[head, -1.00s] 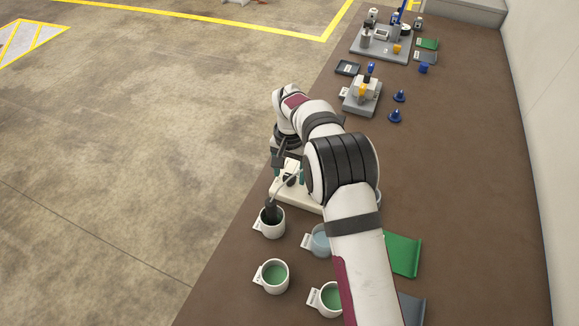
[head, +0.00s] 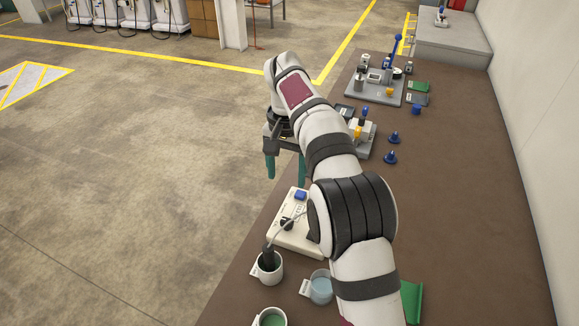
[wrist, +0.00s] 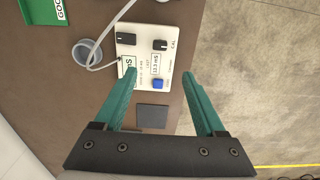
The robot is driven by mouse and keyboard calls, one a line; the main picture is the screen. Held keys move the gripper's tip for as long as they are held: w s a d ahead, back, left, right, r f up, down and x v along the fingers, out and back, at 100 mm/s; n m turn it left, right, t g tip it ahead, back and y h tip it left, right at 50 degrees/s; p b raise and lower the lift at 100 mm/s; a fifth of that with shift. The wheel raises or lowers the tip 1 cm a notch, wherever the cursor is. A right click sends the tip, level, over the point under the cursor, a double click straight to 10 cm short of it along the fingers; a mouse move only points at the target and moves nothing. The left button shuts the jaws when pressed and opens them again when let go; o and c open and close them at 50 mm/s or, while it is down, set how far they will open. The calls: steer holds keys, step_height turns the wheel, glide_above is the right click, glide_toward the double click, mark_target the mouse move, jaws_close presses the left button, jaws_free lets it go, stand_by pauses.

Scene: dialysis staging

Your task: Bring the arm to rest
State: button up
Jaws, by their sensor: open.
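My gripper (head: 285,169) is raised above the table's left edge in the head view, its teal fingers pointing down. In the wrist view my gripper (wrist: 165,82) has its fingers spread wide with nothing between them. Below it lies a cream meter box (head: 289,245) with a blue button and dark knobs; the meter also shows in the wrist view (wrist: 147,68). A cable runs from the meter to a dark probe standing in a white cup (head: 267,273). My forearm hides part of the table.
A cup of clear bluish liquid (head: 319,288) and a cup of green liquid (head: 271,318) stand nearby. A green tray (head: 411,303) lies at right. Blue cones (head: 391,157) and a grey equipment tray (head: 371,92) are farther back. The table's right side (head: 460,220) is mostly clear.

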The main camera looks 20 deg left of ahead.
steer(key=s+d+r+m+y, duration=0.1)
steer(key=s+d+r+m, duration=0.15)
steer(key=s+d, duration=0.7)
steer(key=s+d+r+m, duration=0.1)
steer(key=s+d+r, duration=0.4)
steer(key=d, duration=0.7)
steer(key=s+d+f+m, duration=0.1)
steer(key=s+d+f, duration=0.1)
steer(key=s, duration=0.6)
steer(key=s+d+f+m, duration=0.1)
steer(key=s+d+f, duration=0.1)
steer(key=s+f, duration=0.3)
steer(key=s, duration=0.3)
steer(key=shift+d+f+y, duration=0.15)
steer(key=shift+d+y, duration=0.15)
steer(key=shift+y, duration=0.1)
